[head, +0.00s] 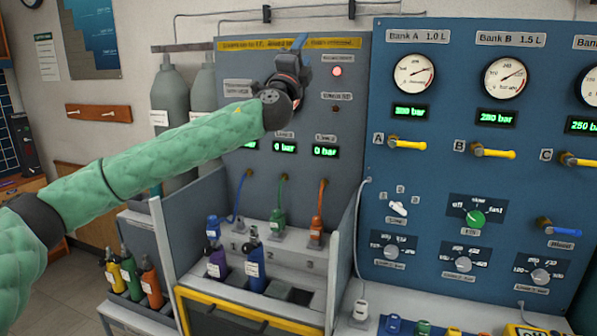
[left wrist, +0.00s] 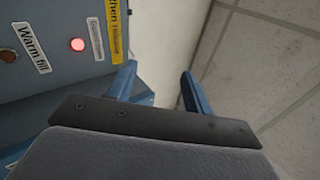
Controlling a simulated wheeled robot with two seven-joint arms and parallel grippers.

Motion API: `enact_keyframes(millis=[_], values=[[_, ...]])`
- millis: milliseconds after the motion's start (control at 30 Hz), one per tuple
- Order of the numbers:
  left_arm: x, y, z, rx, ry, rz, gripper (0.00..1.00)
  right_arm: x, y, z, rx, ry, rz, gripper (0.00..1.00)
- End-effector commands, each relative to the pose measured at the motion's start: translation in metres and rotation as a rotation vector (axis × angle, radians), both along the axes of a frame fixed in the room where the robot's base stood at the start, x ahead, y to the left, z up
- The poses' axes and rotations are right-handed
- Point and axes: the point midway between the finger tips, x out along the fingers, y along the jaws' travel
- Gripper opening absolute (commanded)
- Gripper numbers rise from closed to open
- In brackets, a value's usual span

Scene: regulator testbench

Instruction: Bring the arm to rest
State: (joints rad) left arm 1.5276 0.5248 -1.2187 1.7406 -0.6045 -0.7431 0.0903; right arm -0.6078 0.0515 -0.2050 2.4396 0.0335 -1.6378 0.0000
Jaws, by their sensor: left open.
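My left arm, in a green padded sleeve, comes in from the left in the head view. Its gripper (head: 304,50) is raised in front of the upper part of the grey panel (head: 232,60), beside a lit red lamp (head: 337,71). In the left wrist view the two blue fingers of the left gripper (left wrist: 158,88) are apart with nothing between them. The red lamp (left wrist: 77,44) and the grey panel show at the upper left there, with ceiling tiles at the right. My right gripper is in neither view.
A blue panel (head: 430,190) with gauges and yellow levers stands at the right. Grey cylinders (head: 171,95) stand behind the arm.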

Motion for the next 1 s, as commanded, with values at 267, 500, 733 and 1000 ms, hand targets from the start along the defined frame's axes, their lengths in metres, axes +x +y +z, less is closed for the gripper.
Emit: enact_keyframes(millis=[267,500,733,1000], values=[[-0.039,0.015,-0.063,-0.359,0.285,0.060,0.51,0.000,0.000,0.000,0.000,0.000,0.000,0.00],[-0.066,0.031,-0.135,-0.542,0.535,0.100,0.51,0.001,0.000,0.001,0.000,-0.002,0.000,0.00],[-0.094,0.045,-0.208,-0.669,0.762,0.125,0.51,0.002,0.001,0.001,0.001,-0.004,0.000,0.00],[-0.129,0.061,-0.290,-0.788,0.996,0.138,0.51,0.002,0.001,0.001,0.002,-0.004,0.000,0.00]])
